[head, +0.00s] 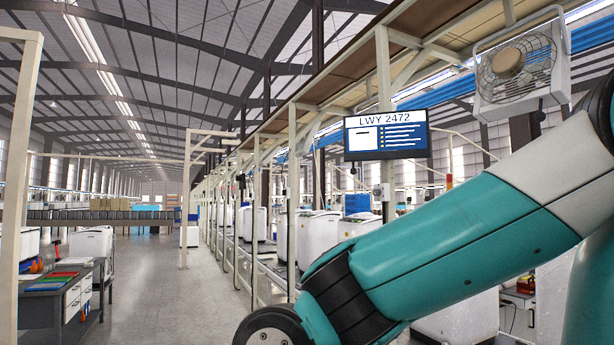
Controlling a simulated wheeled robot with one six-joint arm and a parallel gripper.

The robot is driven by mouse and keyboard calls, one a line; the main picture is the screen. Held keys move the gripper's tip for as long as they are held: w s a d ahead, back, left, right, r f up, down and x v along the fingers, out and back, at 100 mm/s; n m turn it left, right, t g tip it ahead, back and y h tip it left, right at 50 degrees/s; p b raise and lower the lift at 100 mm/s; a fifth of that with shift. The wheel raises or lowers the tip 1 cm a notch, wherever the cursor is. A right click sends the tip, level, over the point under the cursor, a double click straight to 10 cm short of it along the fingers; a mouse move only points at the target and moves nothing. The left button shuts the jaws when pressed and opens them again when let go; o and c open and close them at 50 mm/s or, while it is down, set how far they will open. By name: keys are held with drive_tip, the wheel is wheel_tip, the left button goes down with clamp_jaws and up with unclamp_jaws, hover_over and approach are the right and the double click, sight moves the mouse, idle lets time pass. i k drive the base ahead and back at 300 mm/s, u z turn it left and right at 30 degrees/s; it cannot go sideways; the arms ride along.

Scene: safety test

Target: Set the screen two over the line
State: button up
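One screen (386,134) is in view, right of the middle. It is a dark-framed blue display reading "LWY 2472" with a white box and several lines of text. It hangs high beside a beige post of the line frame (384,75), above a row of white machines (320,238). Which screen the task means by "two" I cannot tell. My teal and white arm crosses the lower right in front of the line and hides part of it. My gripper is not in view.
A fan (515,68) is mounted at the upper right near my arm. A workbench (62,300) with drawers and coloured trays stands at the lower left. A conveyor (100,216) with cardboard boxes crosses the back left. The grey floor aisle (165,290) between is clear.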

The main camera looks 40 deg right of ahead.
sight(402, 134)
drive_tip(key=i, duration=1.8)
drive_tip(key=z, duration=0.9)
drive_tip(key=i, duration=0.9)
drive_tip(key=z, duration=0.85)
